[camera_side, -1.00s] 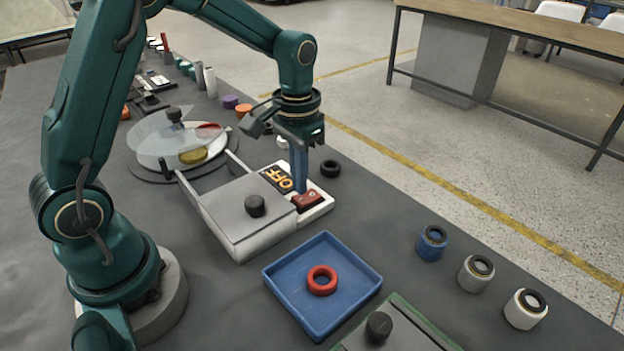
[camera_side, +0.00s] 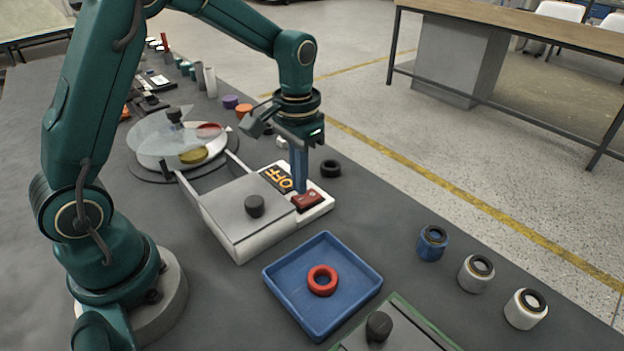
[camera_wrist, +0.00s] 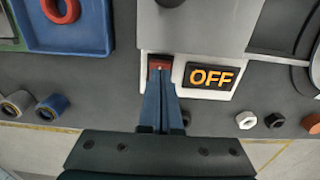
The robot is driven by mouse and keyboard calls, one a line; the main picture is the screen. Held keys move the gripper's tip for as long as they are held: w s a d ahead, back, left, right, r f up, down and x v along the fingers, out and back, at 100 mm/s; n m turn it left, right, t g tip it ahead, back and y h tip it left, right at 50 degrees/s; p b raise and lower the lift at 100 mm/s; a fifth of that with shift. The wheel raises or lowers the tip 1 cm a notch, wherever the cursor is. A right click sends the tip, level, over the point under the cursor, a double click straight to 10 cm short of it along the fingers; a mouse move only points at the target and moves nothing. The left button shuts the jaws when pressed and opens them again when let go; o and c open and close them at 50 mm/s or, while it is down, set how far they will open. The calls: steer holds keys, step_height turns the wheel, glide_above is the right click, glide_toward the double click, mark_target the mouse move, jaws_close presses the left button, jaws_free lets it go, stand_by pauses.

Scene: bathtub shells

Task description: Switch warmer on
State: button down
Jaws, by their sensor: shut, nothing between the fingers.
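The warmer (camera_side: 243,232) is a white box with a grey lid and a round black knob, standing mid-table in the side view. Its display (camera_side: 277,179) reads OFF in orange, and the same display reads OFF in the wrist view (camera_wrist: 211,77). A red rocker switch (camera_side: 308,201) sits beside the display; it also shows in the wrist view (camera_wrist: 159,65). My gripper (camera_side: 300,190) is shut and empty, pointing down with its blue fingertips at the switch. In the wrist view the fingertips (camera_wrist: 160,76) overlap the switch's near edge. I cannot tell whether they touch it.
A blue tray (camera_side: 282,304) with a red ring (camera_side: 322,280) lies in front of the warmer. Several jars stand at the right, including a blue one (camera_side: 431,244). A round dish with a clear lid (camera_side: 160,133) is behind left. A black ring (camera_side: 330,168) lies behind the switch.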

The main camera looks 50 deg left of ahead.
steer(key=shift+f, duration=0.95)
stand_by(0.5)
steer(key=shift+r, duration=3.5)
step_height(320, 180, up, 6)
steer(key=t, duration=0.2)
glide_above(301, 199)
steer(key=s, duration=0.2)
steer(key=s+d+f+t, duration=0.1)
steer(key=s+d+t, duration=0.2)
steer(key=s, duration=0.9)
steer(key=shift+s+t, duration=0.25)
steer(key=shift+t, duration=0.05)
steer(key=shift+f, duration=0.1)
